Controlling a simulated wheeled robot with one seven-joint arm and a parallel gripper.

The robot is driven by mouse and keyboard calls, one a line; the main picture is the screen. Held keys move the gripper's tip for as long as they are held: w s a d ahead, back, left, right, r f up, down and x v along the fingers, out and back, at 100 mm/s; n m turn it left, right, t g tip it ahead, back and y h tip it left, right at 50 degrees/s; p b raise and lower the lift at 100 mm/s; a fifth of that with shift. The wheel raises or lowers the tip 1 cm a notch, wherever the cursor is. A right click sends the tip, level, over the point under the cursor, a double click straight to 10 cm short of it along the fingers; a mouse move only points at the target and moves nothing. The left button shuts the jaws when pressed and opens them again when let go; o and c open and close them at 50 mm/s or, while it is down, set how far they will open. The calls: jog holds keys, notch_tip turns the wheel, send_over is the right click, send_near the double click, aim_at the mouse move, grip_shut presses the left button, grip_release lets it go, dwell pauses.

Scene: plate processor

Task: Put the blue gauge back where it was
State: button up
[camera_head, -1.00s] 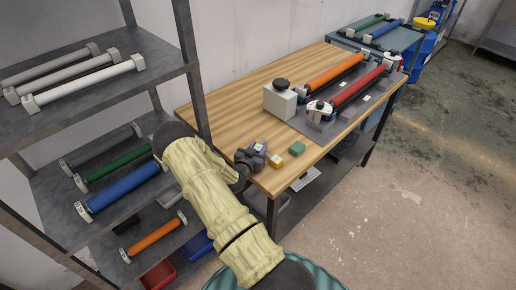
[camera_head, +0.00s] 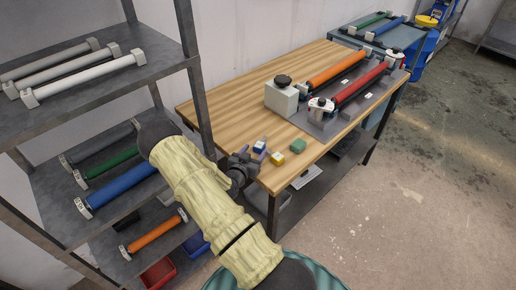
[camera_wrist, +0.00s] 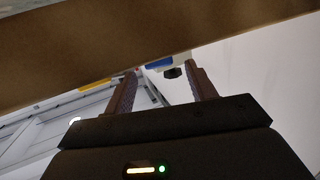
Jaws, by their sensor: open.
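The blue gauge (camera_head: 259,146) is a small blue and white block standing on the near left part of the wooden table. My gripper (camera_head: 256,157) is open at the table's near edge, its fingers pointing at the gauge. In the wrist view my gripper (camera_wrist: 162,72) has its fingers apart, and the gauge (camera_wrist: 158,63) shows beyond and between the tips. I cannot tell whether a fingertip touches it. A yellow gauge (camera_head: 277,160) and a green gauge (camera_head: 298,146) stand to its right.
The wooden table (camera_head: 225,100) is bare left of and behind the gauges. A grey box with a dark knob (camera_head: 282,98) and orange (camera_head: 337,70) and red (camera_head: 360,86) rollers lie farther back. A metal rack (camera_head: 110,80) with rollers stands close on the left of my arm.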

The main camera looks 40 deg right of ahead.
jog(key=b+v, duration=0.1)
jog(key=v, duration=0.6)
jog(key=shift+w, duration=0.1)
jog(key=a+r+n+g+y, duration=0.1)
jog(key=a+r+n+y, duration=0.2)
jog(key=a+y, duration=0.4)
jog(key=a+r+n+g+y, duration=0.1)
jog(key=a+r+n+y, duration=0.3)
jog(key=a, duration=0.6)
jog(key=s+a+r+n+g+y, duration=0.1)
jog(key=s+a+r+n, duration=0.1)
jog(key=s, duration=0.4)
jog(key=s+a+r+n+g+y, duration=0.1)
jog(key=s+a+r+n+y, duration=0.1)
jog(key=s+r, duration=0.4)
jog(key=shift+s+a+r+n+g, duration=0.4)
jog(key=shift+s+a+n, duration=0.4)
jog(key=shift+a, duration=0.25)
